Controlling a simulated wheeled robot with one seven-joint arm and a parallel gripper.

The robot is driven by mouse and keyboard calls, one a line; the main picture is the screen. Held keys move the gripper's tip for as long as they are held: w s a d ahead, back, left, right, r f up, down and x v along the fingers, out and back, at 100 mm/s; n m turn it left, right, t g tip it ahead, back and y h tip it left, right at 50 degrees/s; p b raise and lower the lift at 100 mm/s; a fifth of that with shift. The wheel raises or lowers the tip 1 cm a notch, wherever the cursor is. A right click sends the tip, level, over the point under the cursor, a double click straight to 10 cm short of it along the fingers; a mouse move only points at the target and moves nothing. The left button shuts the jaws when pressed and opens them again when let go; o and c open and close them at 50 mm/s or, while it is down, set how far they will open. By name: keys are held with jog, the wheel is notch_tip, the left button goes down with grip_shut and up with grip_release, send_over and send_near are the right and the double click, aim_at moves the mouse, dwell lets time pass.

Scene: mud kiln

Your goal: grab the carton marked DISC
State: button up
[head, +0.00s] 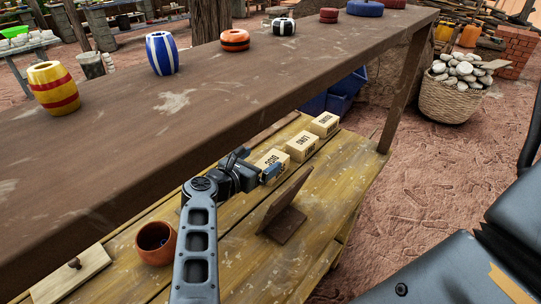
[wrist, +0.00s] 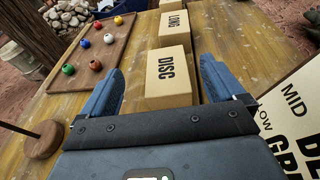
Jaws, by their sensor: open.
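The carton marked DISC (wrist: 168,78) is a tan box with black letters, lying on the yellow wooden bench. In the wrist view it sits between the two fingers of my gripper (wrist: 162,88), which is open with a gap on each side of the carton. In the head view the DISC carton (head: 270,161) is partly hidden by my gripper (head: 262,172). The carton marked LONG (wrist: 174,28) stands just beyond it in a row. A third carton (head: 324,124) stands farther along.
A leaning brown board (head: 286,204) stands right of the gripper; a sign (wrist: 295,115) shows at the wrist view's right. A tray (wrist: 67,77) with several coloured balls lies left. A clay pot (head: 156,242) is nearer. The dark upper shelf (head: 200,95) overhangs the bench.

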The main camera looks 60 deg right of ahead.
jog(key=a+f, duration=0.1)
jog(key=a+f+y, duration=0.1)
jog(key=f, duration=0.1)
jog(key=shift+w+a, duration=0.2)
jog(key=shift+a, duration=0.1)
jog(key=shift+f+y, duration=0.35)
jog(key=shift+y, duration=0.05)
jog(key=p+x, duration=0.1)
jog(key=x, duration=0.1)
jog(key=p+x, duration=0.1)
jog(key=x, duration=0.2)
jog(key=p+x, duration=0.1)
jog(key=x, duration=0.1)
jog(key=shift+s+d+r, duration=0.15)
jog(key=shift+d+r, duration=0.1)
jog(key=c, duration=1.2)
jog(key=shift+c, duration=0.3)
jog(key=shift+r, duration=0.1)
